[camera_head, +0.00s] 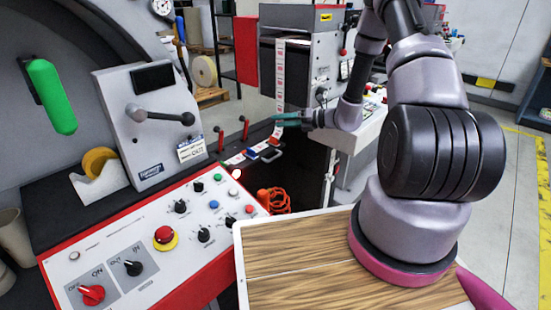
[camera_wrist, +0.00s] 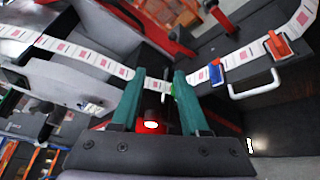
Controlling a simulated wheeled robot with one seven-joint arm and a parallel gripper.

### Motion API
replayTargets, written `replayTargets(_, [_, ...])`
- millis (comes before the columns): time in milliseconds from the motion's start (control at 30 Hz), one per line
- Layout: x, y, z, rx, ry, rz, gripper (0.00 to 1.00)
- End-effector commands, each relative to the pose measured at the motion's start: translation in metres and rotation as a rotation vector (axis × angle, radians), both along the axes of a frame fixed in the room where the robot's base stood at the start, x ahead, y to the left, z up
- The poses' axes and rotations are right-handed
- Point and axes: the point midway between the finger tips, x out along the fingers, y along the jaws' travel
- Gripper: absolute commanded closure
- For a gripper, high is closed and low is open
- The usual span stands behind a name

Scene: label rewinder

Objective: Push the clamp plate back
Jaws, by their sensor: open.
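My gripper (camera_head: 286,119) is open, its green fingers pointing left beside the hanging label strip (camera_head: 280,75) in the head view. In the wrist view my gripper (camera_wrist: 158,88) has its fingers apart, with part of the label strip (camera_wrist: 95,58) showing between and beyond the tips. A dark plate with a pale U-shaped handle (camera_wrist: 254,92) lies to the right of the fingers, apart from them. It looks like the clamp plate; the handle also shows in the head view (camera_head: 271,155), below and left of my gripper. Blue-and-red blocks (camera_wrist: 277,46) sit by the strip there.
A sloped control panel (camera_head: 150,245) with knobs and buttons is at lower left. A grey console with a lever (camera_head: 155,115) stands behind it. Red-tipped levers (camera_head: 244,125) rise near the handle. An orange coiled cable (camera_head: 273,201) hangs below. A wood-topped surface (camera_head: 300,250) is in front.

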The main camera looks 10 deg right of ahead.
Motion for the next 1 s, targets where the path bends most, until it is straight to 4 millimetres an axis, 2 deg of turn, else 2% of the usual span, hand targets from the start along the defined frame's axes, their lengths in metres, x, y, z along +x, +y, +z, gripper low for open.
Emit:
replayTargets(33, [0.004,-0.009,-0.032,0.062,0.078,-0.079,0.55])
replayTargets(200, [0.009,-0.034,-0.115,0.239,0.277,-0.32,0.55])
replayTargets(300, [0.007,-0.046,-0.151,0.31,0.357,-0.424,0.55])
replayTargets(400, [0.003,-0.053,-0.174,0.355,0.404,-0.494,0.55])
replayTargets(533, [0.003,-0.056,-0.188,0.379,0.432,-0.532,0.55])
replayTargets(667, [0.013,-0.048,-0.191,0.383,0.433,-0.535,0.55])
replayTargets(1000, [0.062,-0.011,-0.204,0.38,0.432,-0.531,0.55])
